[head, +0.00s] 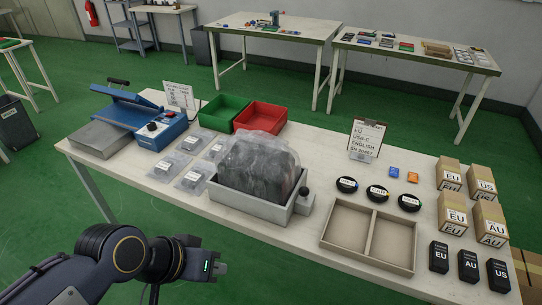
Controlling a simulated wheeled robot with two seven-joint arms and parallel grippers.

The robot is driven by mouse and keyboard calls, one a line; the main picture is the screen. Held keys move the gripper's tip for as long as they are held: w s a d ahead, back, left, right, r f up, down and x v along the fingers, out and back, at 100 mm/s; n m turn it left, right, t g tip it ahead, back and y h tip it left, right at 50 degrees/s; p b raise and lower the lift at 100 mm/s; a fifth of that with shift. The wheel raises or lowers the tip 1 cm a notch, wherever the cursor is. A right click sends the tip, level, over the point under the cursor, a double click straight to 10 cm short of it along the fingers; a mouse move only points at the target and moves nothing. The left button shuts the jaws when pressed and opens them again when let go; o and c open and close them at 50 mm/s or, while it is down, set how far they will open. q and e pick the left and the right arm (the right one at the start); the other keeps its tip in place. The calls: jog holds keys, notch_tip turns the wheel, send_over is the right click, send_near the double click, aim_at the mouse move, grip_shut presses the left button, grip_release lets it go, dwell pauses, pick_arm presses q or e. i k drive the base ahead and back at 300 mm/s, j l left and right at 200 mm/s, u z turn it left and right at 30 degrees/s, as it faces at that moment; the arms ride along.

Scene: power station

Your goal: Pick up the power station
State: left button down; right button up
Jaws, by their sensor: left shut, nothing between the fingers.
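A dark, bulky object, apparently the power station (258,170), stands under a clear plastic bag in a shallow grey tray (250,208) near the middle of the white table. The bag hides its details. My left gripper (220,268) is shut and empty. In the picture it shows below and left of the tray, in front of the table's near edge, apart from the power station. My right gripper is not in view.
On the table (316,132), a blue machine (150,122), green bin (224,113) and red bin (261,117) stand at left and back. Bagged items lie left of the tray. A divided box (370,236), black boxes (468,266) and cartons (452,213) fill the right.

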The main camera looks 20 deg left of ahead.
aim_at(262, 164)
jog(key=i+j+z, duration=0.1)
jog(key=j+z, duration=0.3)
jog(key=j, duration=0.15)
jog(key=j+z, duration=0.4)
jog(key=j, duration=0.15)
jog(key=j+z, duration=0.4)
jog(key=j, duration=0.15)
